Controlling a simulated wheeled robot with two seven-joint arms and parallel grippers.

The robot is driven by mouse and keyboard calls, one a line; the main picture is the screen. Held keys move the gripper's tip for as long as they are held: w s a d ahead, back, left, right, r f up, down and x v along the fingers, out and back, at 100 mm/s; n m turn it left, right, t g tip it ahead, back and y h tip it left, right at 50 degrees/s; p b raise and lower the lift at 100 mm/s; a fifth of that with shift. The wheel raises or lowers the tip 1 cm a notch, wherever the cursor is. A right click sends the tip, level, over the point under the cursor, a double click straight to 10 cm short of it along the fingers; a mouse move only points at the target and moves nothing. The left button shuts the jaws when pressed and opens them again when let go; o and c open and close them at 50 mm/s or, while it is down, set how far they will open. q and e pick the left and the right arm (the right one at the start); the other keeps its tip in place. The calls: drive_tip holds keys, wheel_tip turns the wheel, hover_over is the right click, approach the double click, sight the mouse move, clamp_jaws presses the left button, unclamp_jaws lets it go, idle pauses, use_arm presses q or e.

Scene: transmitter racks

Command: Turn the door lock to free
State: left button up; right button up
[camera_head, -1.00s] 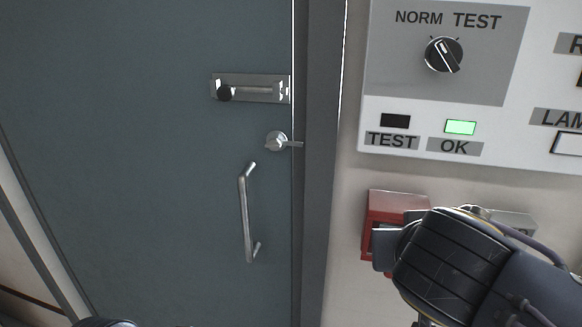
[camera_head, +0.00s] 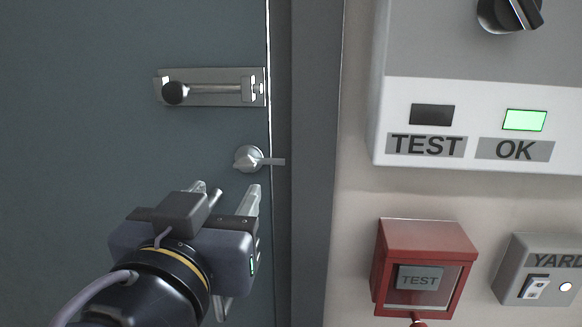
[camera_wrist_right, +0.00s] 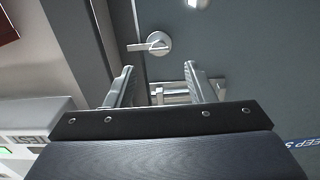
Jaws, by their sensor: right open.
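The door lock is a round silver turn-knob (camera_head: 248,158) with a thin lever pointing right across the door's edge to the frame. It also shows in the wrist view (camera_wrist_right: 158,43), where the lever points left. My right gripper (camera_head: 226,190) is open and empty just below the lock, its fingers pointing up toward the door. In the wrist view the fingers (camera_wrist_right: 158,70) are apart, with the lock beyond their tips. I see no contact with the lock. My left gripper is not in view.
A slide bolt (camera_head: 212,88) sits on the door above the lock; it shows behind the fingers in the wrist view (camera_wrist_right: 175,95). The door frame (camera_head: 310,150) stands right of the lock. A white panel (camera_head: 480,158) and a red box (camera_head: 428,240) stick out from the wall.

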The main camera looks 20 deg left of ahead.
sight(243, 168)
drive_tip(key=p+x, duration=0.1)
drive_tip(key=x, duration=0.6)
drive_tip(key=shift+w, duration=0.25)
drive_tip(key=c, duration=1)
